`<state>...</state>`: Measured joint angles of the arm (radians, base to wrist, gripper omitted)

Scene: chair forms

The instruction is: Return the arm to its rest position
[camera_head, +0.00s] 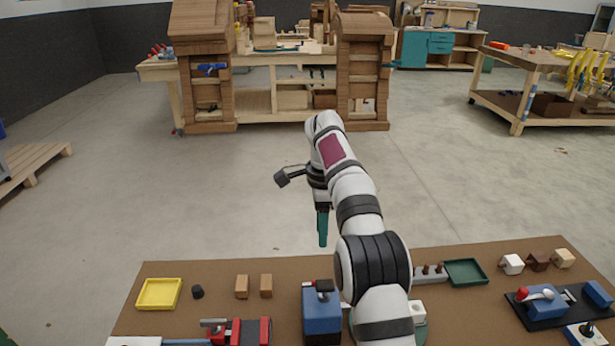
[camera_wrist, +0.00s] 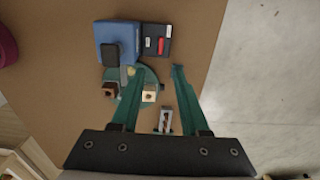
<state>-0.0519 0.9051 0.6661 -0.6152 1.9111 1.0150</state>
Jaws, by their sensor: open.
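My gripper (camera_head: 322,228) hangs from the raised white arm in the head view, its teal fingers pointing down beyond the far edge of the brown table (camera_head: 215,270). In the wrist view my gripper (camera_wrist: 153,70) has its two green fingers wide apart, with nothing held between them. A round green plate (camera_wrist: 148,77) lies on the table below, partly hidden behind the left finger. A dark brown block (camera_wrist: 110,90) and a pale block (camera_wrist: 149,93) show at the plate.
The table holds a yellow tray (camera_head: 159,293), two wooden blocks (camera_head: 242,286), a blue device (camera_head: 321,312), a green tray (camera_head: 466,272) and a red-knobbed device (camera_head: 545,300). Open concrete floor lies beyond the table. A wooden workbench (camera_head: 262,105) stands far behind.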

